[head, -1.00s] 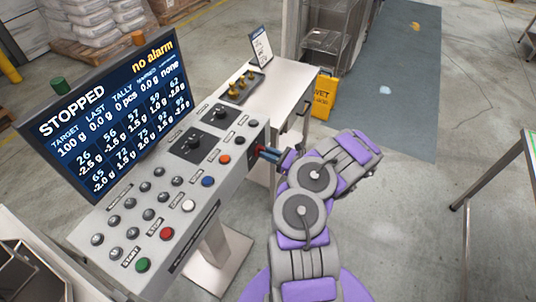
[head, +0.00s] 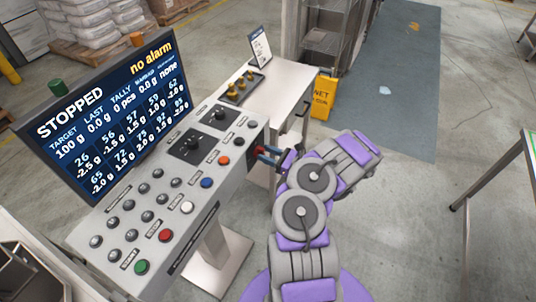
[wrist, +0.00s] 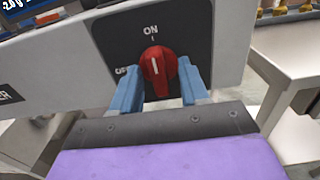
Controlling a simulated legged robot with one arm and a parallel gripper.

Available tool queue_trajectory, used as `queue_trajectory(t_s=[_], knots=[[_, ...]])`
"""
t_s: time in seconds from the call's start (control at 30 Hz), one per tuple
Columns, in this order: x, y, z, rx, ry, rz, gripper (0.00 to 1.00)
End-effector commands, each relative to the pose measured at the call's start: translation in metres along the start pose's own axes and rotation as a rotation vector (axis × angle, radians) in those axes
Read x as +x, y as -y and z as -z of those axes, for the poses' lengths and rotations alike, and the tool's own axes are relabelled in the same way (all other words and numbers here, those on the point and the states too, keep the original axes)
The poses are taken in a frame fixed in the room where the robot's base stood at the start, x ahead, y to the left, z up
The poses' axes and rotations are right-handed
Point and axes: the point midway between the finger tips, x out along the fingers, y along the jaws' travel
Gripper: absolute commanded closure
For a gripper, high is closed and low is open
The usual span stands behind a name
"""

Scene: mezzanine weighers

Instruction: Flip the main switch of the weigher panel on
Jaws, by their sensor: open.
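The main switch is a red rotary knob (wrist: 158,70) on a dark plate on the end face of the weigher panel (head: 243,135). In the wrist view its white mark points up towards the ON label; OFF is at the left. My gripper (wrist: 159,72) is open, one blue finger on each side of the knob's lower part. I cannot tell whether either finger touches it. In the head view my gripper (head: 262,152) is at the panel's right end, with some red between its fingers. The panel's display (head: 105,110) reads STOPPED and no alarm.
The panel top carries several buttons, including a green one (head: 141,266) and a red one (head: 166,235), plus two black dials. A side table (head: 285,85) with brass weights stands behind. A yellow wet-floor sign (head: 322,97) stands beyond. The floor at right is largely clear.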

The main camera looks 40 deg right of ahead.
Motion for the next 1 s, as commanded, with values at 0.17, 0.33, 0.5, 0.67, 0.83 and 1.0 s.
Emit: queue_trajectory(t_s=[0.17, 0.33, 0.5, 0.67, 0.83, 1.0], knots=[[-0.005, 0.000, -0.001, -0.001, 0.000, 0.001, 0.55], [-0.029, 0.001, -0.001, 0.000, 0.001, 0.003, 0.55], [-0.067, 0.002, -0.001, -0.002, -0.002, 0.004, 0.55], [-0.103, 0.002, 0.001, 0.002, -0.001, 0.004, 0.55], [-0.138, 0.003, 0.001, 0.000, -0.004, 0.003, 0.55], [-0.161, 0.002, 0.002, 0.001, -0.003, 0.002, 0.55]])
